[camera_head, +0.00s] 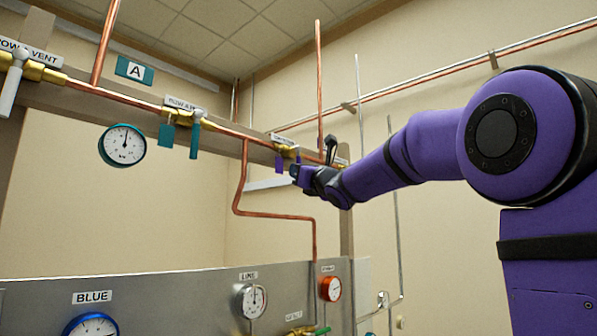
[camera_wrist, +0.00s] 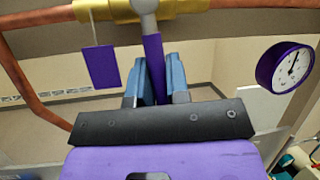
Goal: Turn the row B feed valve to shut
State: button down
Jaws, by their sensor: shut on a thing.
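A brass valve (camera_head: 287,151) with a purple tag (camera_head: 279,164) sits on the copper pipe in the head view; its small label is too small to read. In the wrist view the brass body (camera_wrist: 172,8) crosses the top and the purple tag (camera_wrist: 104,63) hangs at left. Its purple lever (camera_wrist: 153,60) hangs down from a grey hub, crosswise to the pipe. My gripper (camera_wrist: 155,82) has its blue fingers on either side of the lever, shut on its lower part. In the head view my gripper (camera_head: 296,172) is at this valve, hiding the lever.
A teal-tagged valve (camera_head: 182,118) and a white-handled vent valve (camera_head: 28,66) are along the pipe to the left, with a gauge (camera_head: 122,145) below. A purple gauge (camera_wrist: 286,66) is right of my gripper. A grey panel (camera_head: 180,293) with several dials stands below.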

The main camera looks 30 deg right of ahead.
jog(key=shift+a+f+m+h, duration=0.15)
jog(key=shift+a+m+h, duration=0.2)
jog(key=shift+m, duration=0.65)
jog(key=shift+h, duration=0.25)
jog(key=c, duration=1.1)
grip_release()
jog(key=shift+s, duration=0.1)
jog(key=shift+s, duration=0.1)
jog(key=v, duration=1)
jog(key=shift+s, duration=0.35)
